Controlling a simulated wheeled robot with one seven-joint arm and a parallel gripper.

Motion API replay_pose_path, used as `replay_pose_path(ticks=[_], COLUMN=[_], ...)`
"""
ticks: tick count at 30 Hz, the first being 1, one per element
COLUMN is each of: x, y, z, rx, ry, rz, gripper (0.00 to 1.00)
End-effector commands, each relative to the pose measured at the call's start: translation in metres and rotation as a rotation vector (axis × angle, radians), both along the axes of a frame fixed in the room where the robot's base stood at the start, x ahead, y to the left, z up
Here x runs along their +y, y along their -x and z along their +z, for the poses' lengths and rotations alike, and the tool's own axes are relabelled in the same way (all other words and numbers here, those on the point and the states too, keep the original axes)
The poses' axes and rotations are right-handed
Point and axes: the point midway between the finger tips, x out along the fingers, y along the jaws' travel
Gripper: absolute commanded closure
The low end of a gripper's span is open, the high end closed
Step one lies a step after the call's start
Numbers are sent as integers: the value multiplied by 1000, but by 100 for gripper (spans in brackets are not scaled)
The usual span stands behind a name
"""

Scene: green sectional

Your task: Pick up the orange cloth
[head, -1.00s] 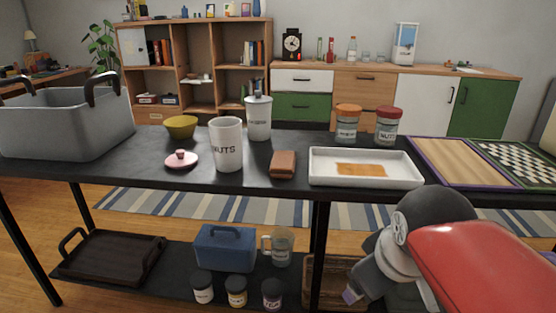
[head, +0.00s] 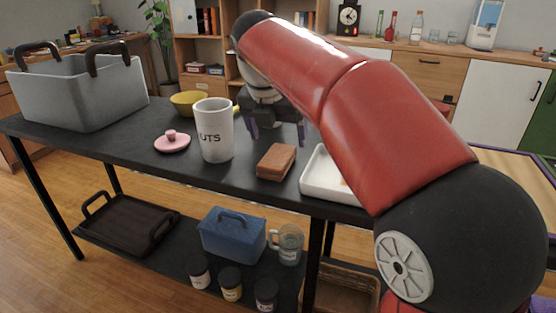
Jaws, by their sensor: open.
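The white tray (head: 318,178) sits on the black table, and my red arm covers most of it. The orange cloth inside it is almost wholly hidden by my arm; only a faint edge may show. My gripper (head: 277,132) is open and points down over the far part of the table, left of and beyond the tray. Its two dark purple-tipped fingers stand apart, with nothing seen between them.
A brown block (head: 276,161) lies left of the tray. A white "NUTS" canister (head: 214,132), a pink lid (head: 172,141), a yellow bowl (head: 188,103) and a grey bin (head: 80,92) stand farther left.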

Motion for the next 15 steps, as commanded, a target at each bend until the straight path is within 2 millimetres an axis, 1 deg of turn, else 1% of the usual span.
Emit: replay_pose_path(ticks=[1,5,9,12,15], x=[-1,0,3,0,-1], y=[-1,-5,-9,-14,-17], z=[-8,-23,-45,-55,-60], rx=[3,3,2,1,-1], ry=[1,-1,-1,-2,-2], rz=[-1,-1,0,-3,-3], gripper=[15,15,15,15,15])
